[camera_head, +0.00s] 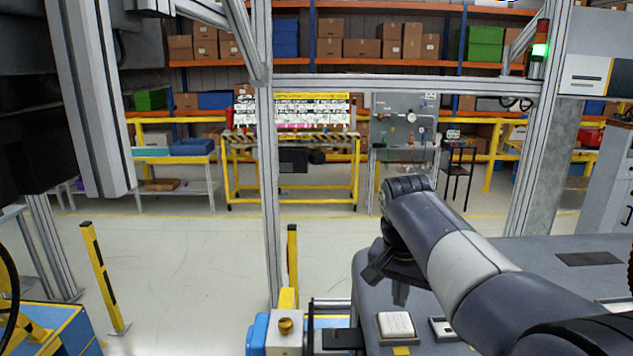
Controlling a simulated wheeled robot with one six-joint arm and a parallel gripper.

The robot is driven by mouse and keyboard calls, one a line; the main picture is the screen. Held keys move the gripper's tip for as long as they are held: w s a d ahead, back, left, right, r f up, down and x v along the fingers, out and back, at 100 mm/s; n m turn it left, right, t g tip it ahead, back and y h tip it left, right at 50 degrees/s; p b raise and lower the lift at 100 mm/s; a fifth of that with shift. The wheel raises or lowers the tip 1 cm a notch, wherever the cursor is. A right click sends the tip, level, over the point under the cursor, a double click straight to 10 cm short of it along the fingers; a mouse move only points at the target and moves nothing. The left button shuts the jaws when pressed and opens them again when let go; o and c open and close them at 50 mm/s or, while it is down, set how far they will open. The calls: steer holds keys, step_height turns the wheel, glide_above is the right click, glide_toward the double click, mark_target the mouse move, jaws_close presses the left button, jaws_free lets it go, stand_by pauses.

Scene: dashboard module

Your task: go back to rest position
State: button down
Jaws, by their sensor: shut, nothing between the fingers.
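My arm reaches in from the lower right, over the grey work table (490,258). Its wrist bends downward near the table's left edge. My gripper (399,292) hangs below the wrist, partly hidden behind my own arm. It looks shut and empty, above the table top and apart from the small items there.
A white-topped block (396,325) and a small light device (442,327) sit on the table near my arm. An aluminium post (270,190) stands left of the table. A box with a brass-coloured knob (285,326) is at the front. Open floor (180,250) lies beyond, before yellow workbenches and shelves.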

mark_target(397, 320)
step_height(397, 320, up, 5)
steer(key=p, duration=0.3)
step_height(397, 320, down, 9)
steer(key=b, duration=0.7)
steer(key=shift+b, duration=0.35)
step_height(397, 320, up, 7)
steer(key=p, duration=0.5)
steer(key=shift+r, duration=0.1)
